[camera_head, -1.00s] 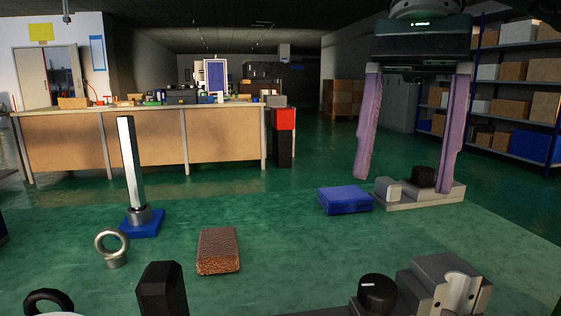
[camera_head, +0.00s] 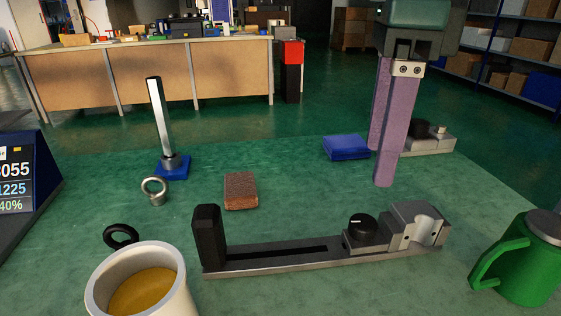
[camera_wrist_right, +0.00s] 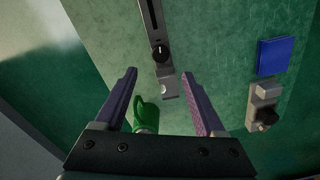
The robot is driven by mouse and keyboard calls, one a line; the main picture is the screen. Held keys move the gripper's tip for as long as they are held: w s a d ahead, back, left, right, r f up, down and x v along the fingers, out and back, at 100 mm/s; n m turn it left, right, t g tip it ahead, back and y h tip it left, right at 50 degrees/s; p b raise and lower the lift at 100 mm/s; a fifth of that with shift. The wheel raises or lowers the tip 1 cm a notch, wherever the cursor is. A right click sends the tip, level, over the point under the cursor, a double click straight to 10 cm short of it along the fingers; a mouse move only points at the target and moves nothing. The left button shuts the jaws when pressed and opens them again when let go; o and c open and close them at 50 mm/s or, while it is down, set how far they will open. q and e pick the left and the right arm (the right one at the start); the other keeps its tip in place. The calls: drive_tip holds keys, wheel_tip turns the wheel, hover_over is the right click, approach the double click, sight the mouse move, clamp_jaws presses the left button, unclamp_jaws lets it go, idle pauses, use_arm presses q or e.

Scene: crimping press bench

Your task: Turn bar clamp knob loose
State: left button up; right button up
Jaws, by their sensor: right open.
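The bar clamp (camera_head: 320,258) lies on the green bench with a black upright jaw at its left end and a grey block at its right. Its round black knob (camera_head: 363,227), with a white mark on top, sits beside that block. The knob also shows in the right wrist view (camera_wrist_right: 160,53). My right gripper (camera_head: 380,168) hangs above the bench behind the knob, apart from it, its purple fingers nearly overlapping in the head view. In the right wrist view the fingers (camera_wrist_right: 160,82) are spread, with nothing held; the knob is beyond their tips. My left gripper is not in view.
A green mug (camera_head: 525,262) stands right of the clamp and a cream mug (camera_head: 178,290) left-front. A brown block (camera_head: 240,190), an eye bolt (camera_head: 154,190), a post on a blue base (camera_head: 173,168) and a blue block (camera_head: 347,147) stand behind. A second grey fixture (camera_head: 430,142) is behind my gripper.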

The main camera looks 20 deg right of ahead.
sight(364, 221)
wheel_tip(364, 221, down, 10)
drive_tip(key=shift+r+b, duration=0.25)
drive_tip(key=shift+b, duration=0.6)
drive_tip(key=shift+c, duration=0.2)
clamp_jaws()
